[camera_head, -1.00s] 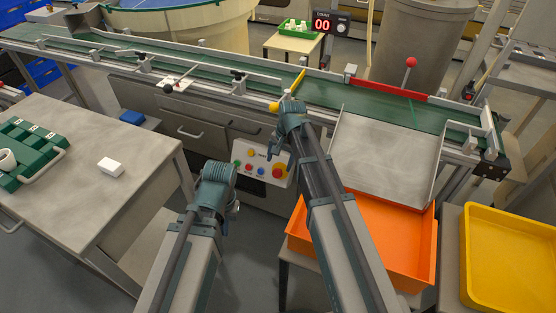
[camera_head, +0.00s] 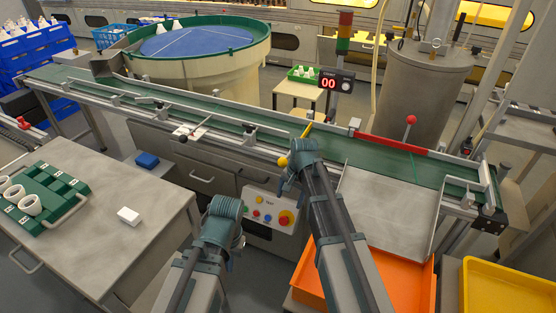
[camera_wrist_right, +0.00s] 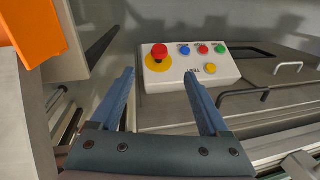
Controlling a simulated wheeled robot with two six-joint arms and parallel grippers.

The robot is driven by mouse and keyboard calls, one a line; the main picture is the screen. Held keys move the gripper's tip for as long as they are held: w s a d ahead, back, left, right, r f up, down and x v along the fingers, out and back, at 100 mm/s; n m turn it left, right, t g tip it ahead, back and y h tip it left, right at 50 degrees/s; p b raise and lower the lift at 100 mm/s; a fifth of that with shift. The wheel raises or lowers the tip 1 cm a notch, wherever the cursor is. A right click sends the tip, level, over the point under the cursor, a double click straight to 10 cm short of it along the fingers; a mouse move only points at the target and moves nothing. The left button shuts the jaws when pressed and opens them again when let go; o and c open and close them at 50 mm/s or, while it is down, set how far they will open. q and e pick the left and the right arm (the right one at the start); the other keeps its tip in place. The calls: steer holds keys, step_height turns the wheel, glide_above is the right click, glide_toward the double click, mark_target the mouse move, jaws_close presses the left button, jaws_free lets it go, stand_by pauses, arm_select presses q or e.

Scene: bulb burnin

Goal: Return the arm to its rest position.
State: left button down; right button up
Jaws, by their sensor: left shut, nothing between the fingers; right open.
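My left gripper (camera_head: 236,244) hangs below the teal wrist of my left arm, in front of the conveyor's cabinet. It is shut and empty, and its fingers are mostly hidden in the head view. My right gripper (camera_head: 286,182) hangs below its wrist at the conveyor's front edge, above the control box (camera_head: 268,208). In the right wrist view the two blue fingers of this gripper (camera_wrist_right: 160,76) are spread apart with nothing held. Beyond them is the control box (camera_wrist_right: 190,78), with a red mushroom button (camera_wrist_right: 159,52) and several small coloured buttons. I see no contact with it.
The green conveyor (camera_head: 250,123) crosses behind both arms. An orange bin (camera_head: 310,277) and yellow tray (camera_head: 510,290) are at lower right. Grey floor lies between table and cabinet.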

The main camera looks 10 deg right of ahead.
arm_select(q)
step_height(320, 180, up, 21)
steer(key=p, duration=2)
steer(key=shift+f+p, duration=0.2)
steer(key=shift+p, duration=0.1)
arm_select(e)
steer(key=s+a+r+n+h, duration=0.1)
steer(key=s+a+r+n, duration=0.2)
steer(key=s+r, duration=0.3)
steer(key=s+a+r+n+g+h, duration=0.1)
steer(key=s+a+r+n, duration=0.2)
steer(key=s+r+n, duration=0.2)
steer(key=s+a+r+n, duration=0.3)
steer(key=s+r, duration=0.6)
steer(key=s, duration=0.1)
steer(key=shift+s+r+n+h, duration=0.15)
steer(key=shift+r+n+h, duration=0.05)
steer(key=shift+n+h, duration=0.2)
steer(key=shift+g, duration=0.3)
